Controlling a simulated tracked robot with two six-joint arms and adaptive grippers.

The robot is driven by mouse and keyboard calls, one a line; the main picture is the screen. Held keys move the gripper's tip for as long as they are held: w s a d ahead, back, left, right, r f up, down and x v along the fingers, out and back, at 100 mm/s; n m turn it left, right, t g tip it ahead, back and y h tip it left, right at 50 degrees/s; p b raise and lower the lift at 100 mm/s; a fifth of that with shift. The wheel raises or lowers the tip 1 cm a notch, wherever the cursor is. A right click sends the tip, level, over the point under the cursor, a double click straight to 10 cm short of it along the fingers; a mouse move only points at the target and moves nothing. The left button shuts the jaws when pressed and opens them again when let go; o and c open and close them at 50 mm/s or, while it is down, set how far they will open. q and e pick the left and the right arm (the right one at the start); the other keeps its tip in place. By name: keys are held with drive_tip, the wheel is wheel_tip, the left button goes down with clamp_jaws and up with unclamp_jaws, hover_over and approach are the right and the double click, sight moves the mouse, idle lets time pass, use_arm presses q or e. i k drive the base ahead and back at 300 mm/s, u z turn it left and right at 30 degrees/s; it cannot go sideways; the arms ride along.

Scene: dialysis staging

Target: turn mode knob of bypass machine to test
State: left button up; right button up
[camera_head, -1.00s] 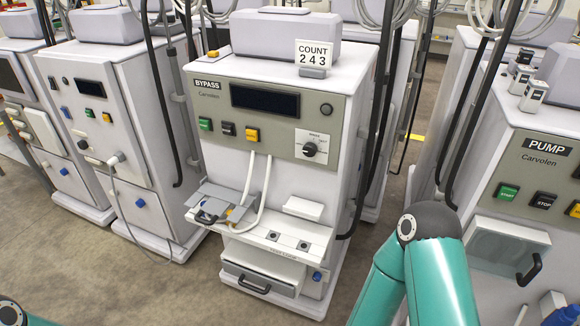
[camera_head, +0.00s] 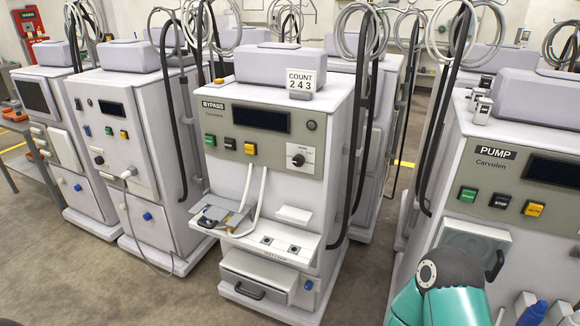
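The bypass machine (camera_head: 223,144) stands upright near the middle, with a BYPASS label on its grey-green front panel. Its mode knob (camera_head: 298,160) is a round black dial on a pale plate at the right of that panel, below a round dark button. The lettering around the knob is too small to read, so I cannot tell its setting. Neither gripper is in view, and nothing touches the knob. A teal link of my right arm shows at the bottom right, in front of the pump machine.
The pump machine (camera_head: 468,155) stands close on the right, another white machine (camera_head: 138,190) on the left. A shelf (camera_head: 230,238) with white tubes juts from the bypass machine's front. Dark poles and hoses flank it. Grey floor (camera_head: 185,297) is open in front, left of centre.

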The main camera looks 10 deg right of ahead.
sight(298, 161)
drive_tip(key=z, duration=0.1)
drive_tip(key=i, duration=0.9)
drive_tip(key=u, duration=0.1)
